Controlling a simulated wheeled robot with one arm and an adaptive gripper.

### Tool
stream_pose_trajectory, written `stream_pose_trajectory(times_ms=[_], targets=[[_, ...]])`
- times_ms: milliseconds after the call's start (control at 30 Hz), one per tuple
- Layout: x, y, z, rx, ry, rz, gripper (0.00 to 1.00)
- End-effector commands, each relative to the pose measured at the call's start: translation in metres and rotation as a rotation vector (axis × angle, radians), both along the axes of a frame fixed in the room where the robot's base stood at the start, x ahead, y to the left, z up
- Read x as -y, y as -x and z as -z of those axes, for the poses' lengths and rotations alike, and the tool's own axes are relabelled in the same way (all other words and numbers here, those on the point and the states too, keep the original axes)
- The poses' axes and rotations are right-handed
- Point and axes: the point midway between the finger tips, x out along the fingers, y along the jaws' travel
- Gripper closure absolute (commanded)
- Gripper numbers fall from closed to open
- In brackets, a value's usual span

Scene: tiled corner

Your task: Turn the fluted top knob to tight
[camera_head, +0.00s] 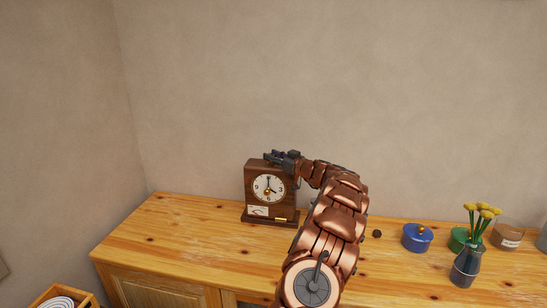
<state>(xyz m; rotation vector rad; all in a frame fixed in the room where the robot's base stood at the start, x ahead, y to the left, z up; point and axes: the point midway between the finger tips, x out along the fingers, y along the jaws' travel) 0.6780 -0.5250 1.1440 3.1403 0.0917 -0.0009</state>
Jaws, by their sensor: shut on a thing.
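A brown wooden clock (258,206) with a white dial (269,188) stands upright on the wooden cabinet, left of my arm. A small white label and a brass-coloured plate show on its lower front. My gripper (269,157) is at the top of the clock, reaching in from the right with its dark fingers pointing left. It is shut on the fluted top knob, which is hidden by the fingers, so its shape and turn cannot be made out.
The wooden cabinet top (165,225) is clear left of the clock. Right of my arm are a small dark round thing (377,233), a blue lidded pot (417,239), a green pot (459,238), a vase of yellow flowers (466,266) and a brown jar (507,234). A plain wall stands behind.

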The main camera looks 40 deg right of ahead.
Motion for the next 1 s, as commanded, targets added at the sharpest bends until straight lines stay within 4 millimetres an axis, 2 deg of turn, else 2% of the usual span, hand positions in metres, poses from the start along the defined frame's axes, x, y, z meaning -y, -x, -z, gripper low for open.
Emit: stream_pose_trajectory(times_ms=[33, 200, 567, 1000], targets=[[0.0001, 0.0001, 0.0, 0.0, 0.0, 0.0, 0.81], [0.0002, 0.0002, -0.0002, 0.0, 0.0, 0.001, 0.99], [-0.0007, -0.0002, 0.0016, 0.003, 0.003, 0.016, 0.99], [-0.0023, 0.0002, 0.0062, 0.006, 0.001, 0.11, 0.99]])
